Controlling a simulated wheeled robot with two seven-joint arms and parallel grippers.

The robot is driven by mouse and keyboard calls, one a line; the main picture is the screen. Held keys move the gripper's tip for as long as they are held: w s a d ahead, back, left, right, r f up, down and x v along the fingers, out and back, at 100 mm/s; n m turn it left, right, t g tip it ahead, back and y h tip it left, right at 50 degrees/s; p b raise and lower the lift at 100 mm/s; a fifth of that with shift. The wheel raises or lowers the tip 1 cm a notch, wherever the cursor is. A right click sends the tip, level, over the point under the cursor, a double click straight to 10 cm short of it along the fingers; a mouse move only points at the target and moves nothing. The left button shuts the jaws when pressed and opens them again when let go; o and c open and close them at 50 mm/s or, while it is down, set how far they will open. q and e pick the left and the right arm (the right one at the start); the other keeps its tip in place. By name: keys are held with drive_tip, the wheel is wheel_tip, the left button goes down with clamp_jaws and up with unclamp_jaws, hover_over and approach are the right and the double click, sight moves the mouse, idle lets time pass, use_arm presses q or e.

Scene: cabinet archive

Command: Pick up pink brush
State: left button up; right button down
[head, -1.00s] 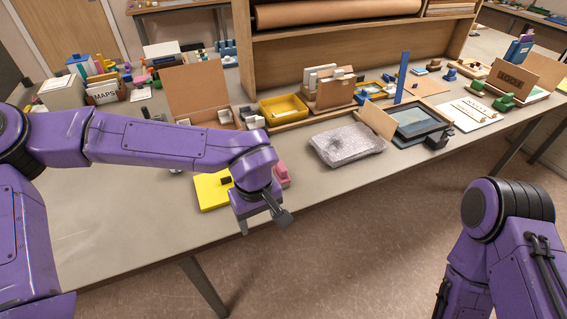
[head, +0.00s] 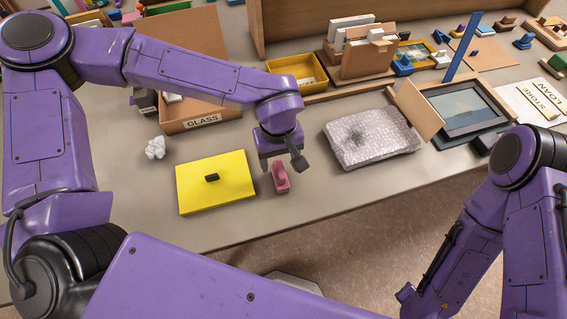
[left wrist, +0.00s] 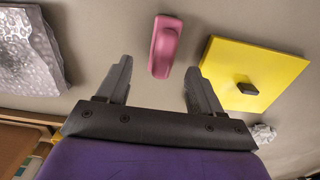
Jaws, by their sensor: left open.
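The pink brush (head: 281,177) lies on the table just right of the yellow board. It also shows in the left wrist view (left wrist: 165,47), near the top, in front of the gap between my fingers. My left gripper (head: 284,168) is open and empty, above and slightly behind the brush. In the left wrist view its two fingers (left wrist: 158,88) are spread wide, with the brush lying beyond their tips. My right arm is at the right of the head view, and its gripper is out of view.
The yellow board (head: 232,195) with a black handle is left of the brush. A bubble-wrapped package (head: 370,138) lies to the right. A cardboard box marked GLASS (head: 202,121) and a yellow tray (head: 311,81) stand behind. The table's front edge is clear near the brush.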

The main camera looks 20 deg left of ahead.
sight(278, 173)
use_arm(q)
drive_tip(key=shift+s+f+p, duration=0.15)
drive_tip(key=shift+s+f, duration=0.15)
drive_tip(key=shift+s, duration=0.25)
drive_tip(key=shift+s+f+p, duration=0.15)
drive_tip(key=shift+s+f, duration=0.15)
drive_tip(key=shift+s, duration=0.25)
drive_tip(key=shift+s+d+f+p, duration=0.15)
drive_tip(key=shift+f+p, duration=0.25)
drive_tip(key=shift+f, duration=0.45)
drive_tip(key=w+f, duration=0.2)
drive_tip(key=f, duration=0.1)
drive_tip(key=shift+f, duration=0.3)
drive_tip(key=shift+s+r, duration=0.2)
drive_tip(key=shift+s, duration=0.15)
drive_tip(key=shift+c, duration=0.3)
drive_tip(key=shift+s, duration=0.15)
drive_tip(key=c, duration=1)
use_arm(e)
drive_tip(key=shift+s+r, duration=0.65)
drive_tip(key=shift+r, duration=0.3)
